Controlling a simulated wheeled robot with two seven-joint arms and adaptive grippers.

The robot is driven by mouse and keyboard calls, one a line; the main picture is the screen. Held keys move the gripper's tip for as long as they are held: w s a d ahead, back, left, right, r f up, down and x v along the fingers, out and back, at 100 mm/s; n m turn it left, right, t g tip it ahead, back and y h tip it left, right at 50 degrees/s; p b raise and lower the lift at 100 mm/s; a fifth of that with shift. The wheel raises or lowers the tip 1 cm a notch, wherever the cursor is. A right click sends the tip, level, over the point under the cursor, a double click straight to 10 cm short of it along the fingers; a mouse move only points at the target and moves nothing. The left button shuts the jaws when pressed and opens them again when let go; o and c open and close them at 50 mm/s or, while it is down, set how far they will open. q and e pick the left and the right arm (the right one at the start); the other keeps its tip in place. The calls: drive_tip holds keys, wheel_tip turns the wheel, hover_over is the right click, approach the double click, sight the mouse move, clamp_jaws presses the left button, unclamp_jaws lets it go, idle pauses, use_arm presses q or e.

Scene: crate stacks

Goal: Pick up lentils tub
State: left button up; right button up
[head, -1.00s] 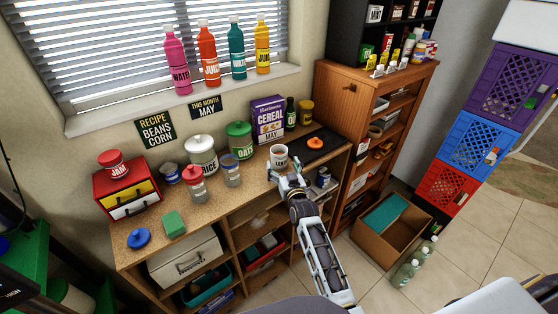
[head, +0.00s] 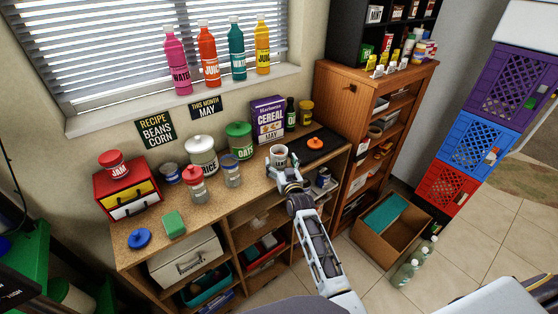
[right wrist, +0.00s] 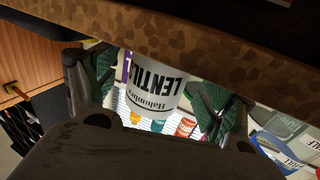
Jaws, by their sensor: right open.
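The lentils tub (head: 278,153) is a white tub standing on the counter near its right part, in front of the cereal box. In the right wrist view the tub (right wrist: 152,86) appears upside down, with large dark "LENTIL" lettering. My right gripper (head: 281,170) is at the tub, on its near side. Its open fingers (right wrist: 152,95) stand on either side of the tub in the right wrist view, with a gap showing on each side. In the head view the fingers cover the tub's lower part. My left gripper is not in view.
A rice jar (head: 201,153), an oats jar (head: 240,140) and a cereal box (head: 268,120) stand left of and behind the tub. A dark mat (head: 322,140) with an orange lid (head: 315,143) lies to its right. The counter edge (right wrist: 200,50) runs close to the gripper.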

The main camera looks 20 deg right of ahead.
drive_tip(key=shift+w, duration=1.2)
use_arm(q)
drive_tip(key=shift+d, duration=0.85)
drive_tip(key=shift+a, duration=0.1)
use_arm(e)
drive_tip(key=shift+c, duration=0.2)
drive_tip(key=c, duration=1.1)
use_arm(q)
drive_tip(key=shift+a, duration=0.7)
use_arm(e)
drive_tip(key=shift+c, duration=0.2)
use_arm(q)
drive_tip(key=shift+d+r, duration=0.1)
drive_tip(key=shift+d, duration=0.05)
